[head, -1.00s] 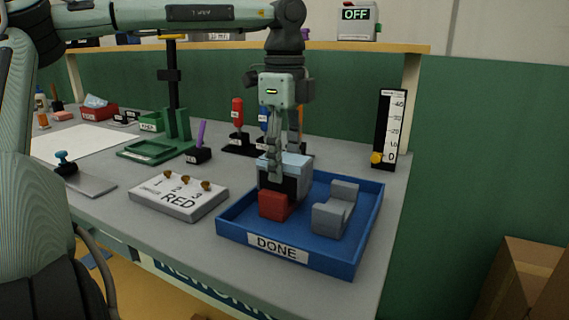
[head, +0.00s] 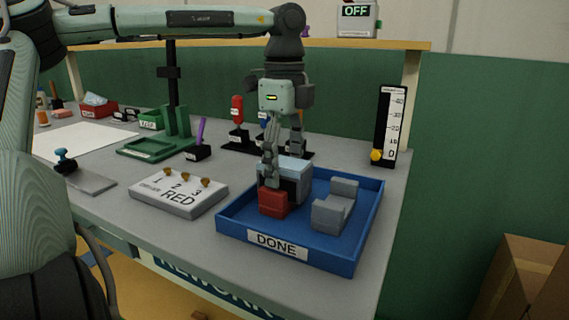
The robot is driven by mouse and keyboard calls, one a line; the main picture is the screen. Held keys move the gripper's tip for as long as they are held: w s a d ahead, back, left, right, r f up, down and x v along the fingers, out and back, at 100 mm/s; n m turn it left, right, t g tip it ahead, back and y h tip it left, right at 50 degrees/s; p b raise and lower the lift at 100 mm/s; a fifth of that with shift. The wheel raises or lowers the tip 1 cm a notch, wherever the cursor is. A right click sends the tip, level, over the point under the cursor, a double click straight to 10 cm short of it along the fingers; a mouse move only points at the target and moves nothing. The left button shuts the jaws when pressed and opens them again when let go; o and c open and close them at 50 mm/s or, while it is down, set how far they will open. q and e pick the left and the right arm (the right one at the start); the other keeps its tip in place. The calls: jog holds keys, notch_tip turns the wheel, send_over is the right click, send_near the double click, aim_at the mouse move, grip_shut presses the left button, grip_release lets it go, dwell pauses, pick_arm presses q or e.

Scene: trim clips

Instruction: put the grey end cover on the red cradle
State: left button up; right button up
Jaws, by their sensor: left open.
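The end cover (head: 296,166), a pale grey box with a dark front face, sits in the blue tray (head: 228,225) marked DONE. It is directly behind the red cradle's (head: 273,202) visible front part and appears to rest on the cradle; their contact is hidden. A grey stepped cradle (head: 334,206) stands apart to the right. My left gripper (head: 283,164) points down at the cover, with its fingers spread open. One finger is in front of the cover's left part, the other towards its back. I cannot tell whether they touch it. My right gripper is not in view.
A white panel reading RED (head: 178,195) with several brass knobs lies left of the tray. Behind are a green stand (head: 165,147), a purple pen-like tool (head: 200,132) and a red-handled tool (head: 237,110). A black-and-white gauge (head: 388,125) stands at the back right.

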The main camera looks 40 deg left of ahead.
aim_at(285, 162)
pick_arm(q)
jog(key=shift+r, duration=0.1)
notch_tip(285, 162, up, 12)
dwell(0.5)
dwell(0.5)
